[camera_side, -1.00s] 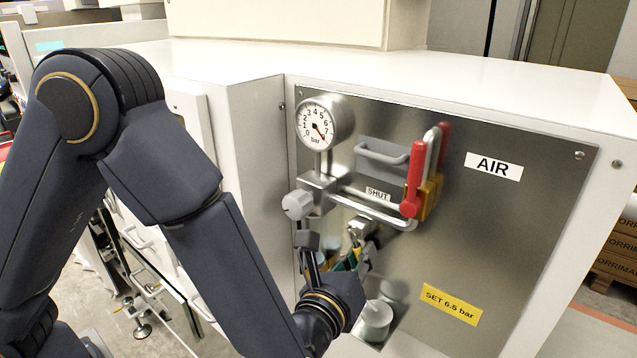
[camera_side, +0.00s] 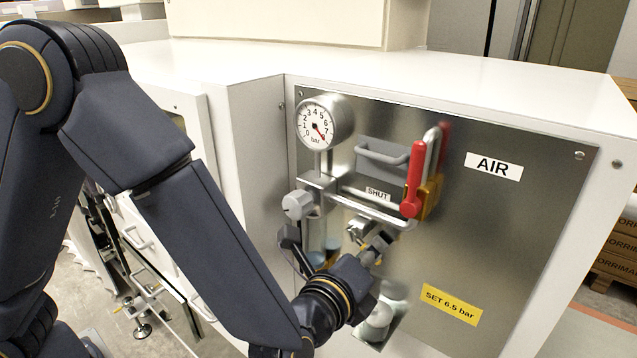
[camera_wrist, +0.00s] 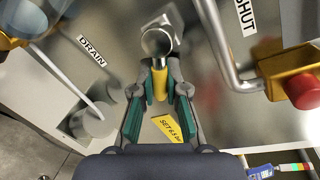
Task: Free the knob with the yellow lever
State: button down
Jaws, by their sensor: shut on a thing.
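The yellow lever (camera_wrist: 158,84) sticks out from a round metal valve end (camera_wrist: 158,43) in the wrist view. My gripper (camera_wrist: 160,88) is shut on the lever, with a teal-padded finger on each side. In the side view the valve body (camera_side: 357,229) shows, but my gripper (camera_side: 362,250) hides most of the lever. A grey round knob (camera_side: 378,322) sits low on the panel below my gripper, partly covered by it. It also shows at left in the wrist view (camera_wrist: 95,120). A paler knob (camera_side: 297,205) is on the regulator. I cannot tell which knob is meant.
A metal pipe (camera_side: 370,208) runs above my gripper. The gauge (camera_side: 317,128) is upper left. A clear bowl (camera_wrist: 35,18) is close by. The panel's right side is open.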

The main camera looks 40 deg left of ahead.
dwell(0.3)
jog(key=c, duration=1.2)
grip_release()
jog(key=s, duration=0.4)
jog(key=s+r, duration=0.1)
jog(key=s, duration=0.3)
jog(key=s+d+r, duration=0.1)
jog(key=s, duration=0.3)
jog(key=shift+d, duration=0.1)
jog(key=shift+w, duration=0.1)
